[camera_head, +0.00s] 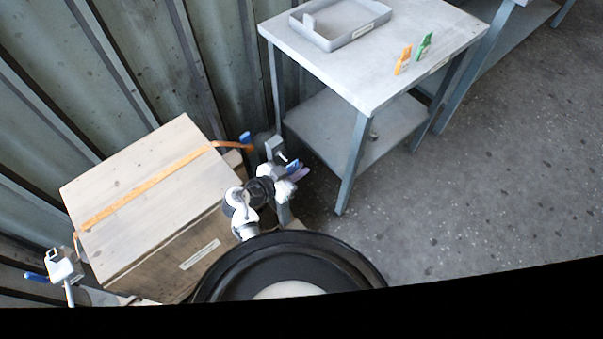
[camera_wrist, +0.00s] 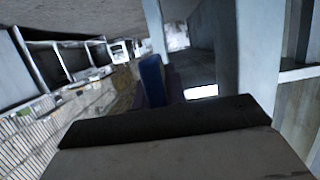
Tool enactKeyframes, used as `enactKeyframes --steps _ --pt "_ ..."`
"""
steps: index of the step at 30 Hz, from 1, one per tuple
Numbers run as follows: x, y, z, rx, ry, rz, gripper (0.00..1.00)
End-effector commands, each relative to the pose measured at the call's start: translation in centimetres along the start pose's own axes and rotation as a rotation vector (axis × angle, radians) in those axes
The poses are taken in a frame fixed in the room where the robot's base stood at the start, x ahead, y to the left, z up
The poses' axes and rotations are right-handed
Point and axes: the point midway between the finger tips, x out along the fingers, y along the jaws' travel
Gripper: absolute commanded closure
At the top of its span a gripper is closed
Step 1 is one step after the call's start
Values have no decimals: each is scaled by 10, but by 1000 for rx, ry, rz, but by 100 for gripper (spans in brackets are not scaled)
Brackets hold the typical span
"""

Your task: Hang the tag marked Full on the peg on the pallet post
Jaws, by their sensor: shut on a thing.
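My gripper (camera_head: 291,170) is at the right side of the wooden crate, next to the grey pallet post (camera_head: 284,214). It is shut on a blue tag (camera_head: 292,166). In the wrist view the blue tag (camera_wrist: 152,80) stands on edge beyond the dark gripper part, and its wording cannot be read. The post's top shows just behind and left of my gripper, with a small peg-like piece (camera_head: 283,157) near it. I cannot tell whether the tag touches the peg. An orange tag (camera_head: 403,61) and a green tag (camera_head: 424,46) stand on the grey table; their words are too small to read.
The wooden crate (camera_head: 140,180) has an orange strap (camera_head: 150,190) over it. The grey table (camera_head: 365,85) holds a grey tray (camera_head: 342,30) and has a lower shelf. A corrugated wall is behind the crate. The floor at right is clear.

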Motion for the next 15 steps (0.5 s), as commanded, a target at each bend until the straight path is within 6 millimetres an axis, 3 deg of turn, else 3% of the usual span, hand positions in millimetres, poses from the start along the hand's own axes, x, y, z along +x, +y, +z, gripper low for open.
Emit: enactKeyframes --steps 15 --pt "2 -30 7 1 0 0 100"
